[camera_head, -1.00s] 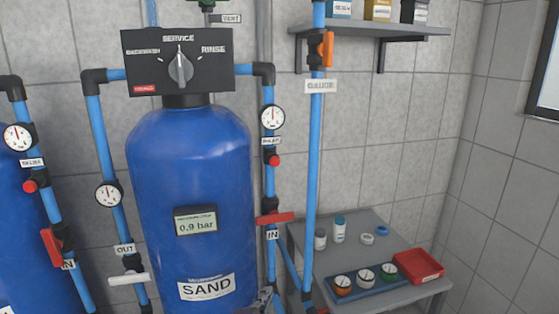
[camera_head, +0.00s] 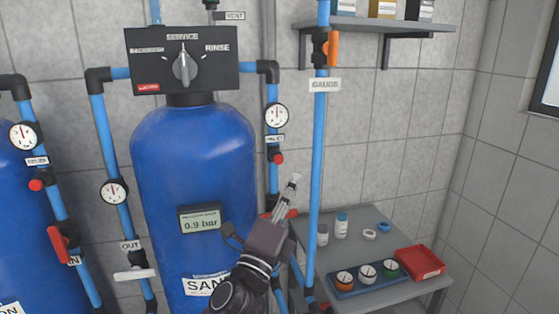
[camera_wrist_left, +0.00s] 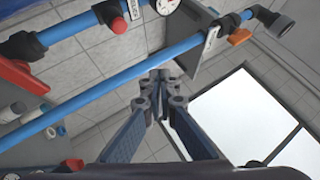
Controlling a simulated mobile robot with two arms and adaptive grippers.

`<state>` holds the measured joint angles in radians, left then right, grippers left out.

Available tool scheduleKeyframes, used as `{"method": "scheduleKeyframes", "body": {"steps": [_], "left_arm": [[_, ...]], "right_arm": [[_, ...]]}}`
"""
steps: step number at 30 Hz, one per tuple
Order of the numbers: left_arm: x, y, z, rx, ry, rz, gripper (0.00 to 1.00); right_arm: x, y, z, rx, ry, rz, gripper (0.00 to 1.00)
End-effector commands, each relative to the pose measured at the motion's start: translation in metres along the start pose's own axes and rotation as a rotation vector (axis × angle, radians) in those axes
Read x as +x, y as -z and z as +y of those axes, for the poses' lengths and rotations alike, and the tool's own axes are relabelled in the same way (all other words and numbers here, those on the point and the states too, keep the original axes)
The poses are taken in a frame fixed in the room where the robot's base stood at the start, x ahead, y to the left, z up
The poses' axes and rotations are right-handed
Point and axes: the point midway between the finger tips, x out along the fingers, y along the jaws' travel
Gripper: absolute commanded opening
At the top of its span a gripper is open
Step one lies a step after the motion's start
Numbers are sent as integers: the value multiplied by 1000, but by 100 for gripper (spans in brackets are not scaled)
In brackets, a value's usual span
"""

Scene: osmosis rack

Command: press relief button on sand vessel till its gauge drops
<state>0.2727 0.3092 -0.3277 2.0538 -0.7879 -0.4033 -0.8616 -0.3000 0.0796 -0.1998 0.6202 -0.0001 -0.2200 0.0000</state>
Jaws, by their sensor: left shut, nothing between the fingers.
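The sand vessel (camera_head: 193,150) is a blue tank; its SAND label is partly hidden by my left arm. Its display (camera_head: 200,222) reads 0.9 bar. A round gauge (camera_head: 277,115) sits on the vessel's right pipe, with a small red relief button (camera_head: 278,158) below it. In the left wrist view the red button (camera_wrist_left: 118,27) is at upper left, beside the partly cut-off gauge (camera_wrist_left: 166,5). My left gripper (camera_head: 294,181) is shut and empty, pointing up just below and right of the button, apart from it in the picture. My right gripper is not seen.
A vertical blue pipe (camera_head: 318,170) stands right of the gripper. A red valve handle (camera_head: 266,215) is partly behind the gripper. A grey table (camera_head: 362,218) with bottles, a blue tray and a red tray (camera_head: 420,262) stands at right. A shelf (camera_head: 390,27) hangs above.

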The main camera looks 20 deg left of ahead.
Motion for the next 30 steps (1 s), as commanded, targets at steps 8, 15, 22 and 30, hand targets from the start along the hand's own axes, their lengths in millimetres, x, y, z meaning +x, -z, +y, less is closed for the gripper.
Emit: {"method": "scheduleKeyframes", "body": {"steps": [8, 15, 22, 30], "left_arm": [[1, 0, 1, -1, -1, 0, 0], [14, -11, 12, 0, -1, -1, 0], [38, -28, 29, 0, -1, -1, 0], [57, -41, 43, -2, -2, -1, 0]], "right_arm": [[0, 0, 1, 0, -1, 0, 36], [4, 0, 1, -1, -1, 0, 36], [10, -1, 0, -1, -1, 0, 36], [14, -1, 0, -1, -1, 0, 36]]}}
